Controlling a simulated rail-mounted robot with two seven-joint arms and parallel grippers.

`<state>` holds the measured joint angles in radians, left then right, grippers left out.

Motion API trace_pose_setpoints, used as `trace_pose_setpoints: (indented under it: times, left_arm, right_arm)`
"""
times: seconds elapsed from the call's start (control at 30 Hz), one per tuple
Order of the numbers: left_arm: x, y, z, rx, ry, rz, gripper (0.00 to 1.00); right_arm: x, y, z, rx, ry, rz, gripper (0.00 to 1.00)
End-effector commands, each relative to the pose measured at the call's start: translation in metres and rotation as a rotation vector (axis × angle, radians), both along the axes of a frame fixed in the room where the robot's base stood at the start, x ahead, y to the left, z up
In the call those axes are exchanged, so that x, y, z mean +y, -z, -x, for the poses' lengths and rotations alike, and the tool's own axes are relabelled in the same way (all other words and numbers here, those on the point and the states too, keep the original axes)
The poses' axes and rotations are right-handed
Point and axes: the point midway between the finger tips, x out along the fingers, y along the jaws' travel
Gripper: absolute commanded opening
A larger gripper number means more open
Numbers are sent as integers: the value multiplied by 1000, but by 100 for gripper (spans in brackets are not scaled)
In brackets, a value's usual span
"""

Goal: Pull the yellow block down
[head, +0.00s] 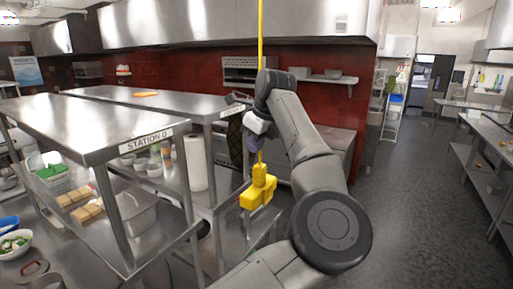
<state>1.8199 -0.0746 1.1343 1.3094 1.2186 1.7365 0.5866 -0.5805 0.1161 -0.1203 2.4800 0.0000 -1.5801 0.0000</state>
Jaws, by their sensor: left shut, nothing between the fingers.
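The yellow block (258,190) hangs at mid-picture from a thin vertical yellow cord (261,35) that runs up out of the top of the view. The block has a wide lower part and a narrower top. My left gripper (254,146) is a little above the block, close to the cord, and is shut with nothing held. The wrist hides part of the cord. I cannot tell whether the fingers touch the cord. My right gripper is not in view.
A steel station table (95,125) with shelves stands at the left. A white paper roll (195,163) and a metal pot (136,212) stand on its lower levels. A steel hood (235,20) spans overhead. The floor (425,200) at the right is open.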

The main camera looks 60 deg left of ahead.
Motion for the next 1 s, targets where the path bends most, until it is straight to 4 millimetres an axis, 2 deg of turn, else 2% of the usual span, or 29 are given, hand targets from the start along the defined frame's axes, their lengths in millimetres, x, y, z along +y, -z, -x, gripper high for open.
trace_pose_setpoints:
  times: [0.17, 0.47, 1.0]
  left_arm:
    - [-16, 5, 4, -1, -73, 97, 0]
    - [-13, 21, 5, -9, -100, 89, 0]
    - [1, 98, 13, -10, -101, 85, 0]
  right_arm:
    - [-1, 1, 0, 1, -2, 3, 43]
    - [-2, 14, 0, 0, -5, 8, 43]
    - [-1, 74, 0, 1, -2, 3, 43]
